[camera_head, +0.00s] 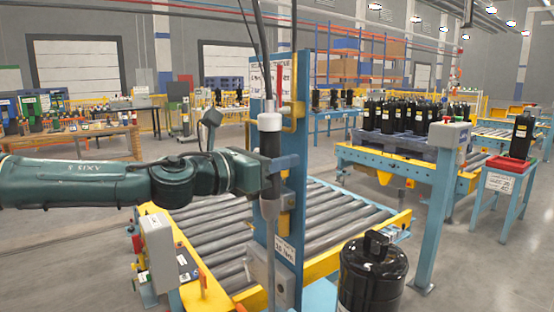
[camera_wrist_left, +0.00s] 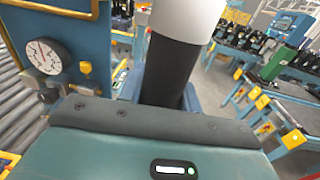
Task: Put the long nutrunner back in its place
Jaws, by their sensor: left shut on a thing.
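The long nutrunner (camera_head: 270,143) hangs upright from a dark cable in the head view. It has a white top, a black grip and a long grey shaft reaching down. My left gripper (camera_head: 276,172) is shut around its black grip from the left. The nutrunner stands close in front of the blue tool post (camera_head: 290,222), which has yellow brackets (camera_head: 294,108). I cannot tell whether it touches a bracket. In the left wrist view the white top and black grip (camera_wrist_left: 170,70) rise just beyond the gripper. My right gripper is not in view.
A yellow-edged roller conveyor (camera_head: 346,208) runs behind the post. A black compressor (camera_head: 373,275) stands at the front right. A grey control box (camera_head: 158,250) is at the left. A pressure gauge (camera_wrist_left: 46,56) is on the post. Open floor lies to the right.

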